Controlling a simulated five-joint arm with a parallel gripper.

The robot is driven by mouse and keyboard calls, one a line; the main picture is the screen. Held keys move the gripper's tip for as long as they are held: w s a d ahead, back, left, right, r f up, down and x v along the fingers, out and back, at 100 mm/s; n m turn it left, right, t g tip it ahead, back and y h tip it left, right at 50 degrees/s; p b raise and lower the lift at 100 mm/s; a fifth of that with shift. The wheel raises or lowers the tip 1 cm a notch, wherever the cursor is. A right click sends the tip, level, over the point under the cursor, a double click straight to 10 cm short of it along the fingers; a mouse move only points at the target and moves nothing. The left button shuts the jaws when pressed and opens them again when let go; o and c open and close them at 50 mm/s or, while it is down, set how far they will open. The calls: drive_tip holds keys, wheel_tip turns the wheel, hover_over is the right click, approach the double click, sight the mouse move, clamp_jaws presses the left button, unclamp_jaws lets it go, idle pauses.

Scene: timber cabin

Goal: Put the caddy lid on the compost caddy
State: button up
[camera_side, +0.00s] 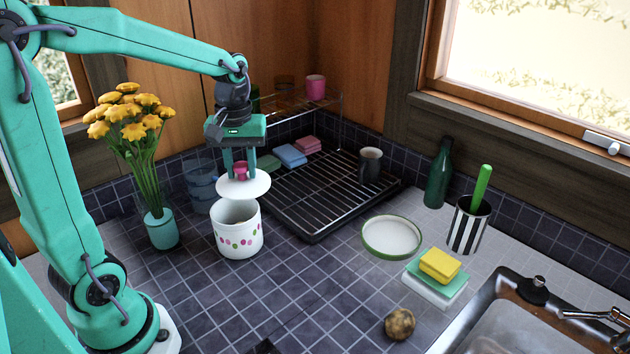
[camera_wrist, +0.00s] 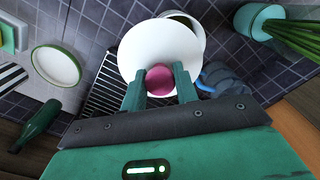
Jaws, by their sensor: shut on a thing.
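The caddy lid (camera_side: 243,189) is a white disc with a pink knob. My gripper (camera_side: 240,172) is shut on the knob and holds the lid roughly level. The compost caddy (camera_side: 237,240) is a white pot with pink and green dots, standing open on the tiled counter. In the side view the lid is above the caddy's rim, with a small gap between them. In the wrist view the lid (camera_wrist: 158,50) hides most of the caddy (camera_wrist: 190,22), whose rim shows beyond its upper right edge. The gripper (camera_wrist: 160,82) shows there around the knob.
A dark dish rack (camera_side: 318,205) with sponges and a mug stands behind and right of the caddy. A vase of yellow flowers (camera_side: 160,230) stands left, with a blue glass jug (camera_side: 200,182) close behind.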

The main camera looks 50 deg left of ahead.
sight(231, 191)
drive_tip(key=shift+s+a+r+n, duration=0.2)
drive_tip(key=shift+s+a, duration=0.25)
drive_tip(key=shift+a, duration=0.2)
drive_tip(key=shift+s+a+r+n, duration=0.1)
drive_tip(key=shift+s+a+r, duration=0.05)
drive_tip(key=shift+s+a, duration=0.4)
drive_tip(key=shift+w+f, duration=0.1)
drive_tip(key=shift+f, duration=3.1)
drive_tip(key=shift+f, duration=0.75)
drive_tip(key=o, duration=1)
drive_tip(key=shift+o, duration=0.2)
drive_tip(key=shift+r, duration=0.1)
drive_tip(key=shift+r, duration=3.85)
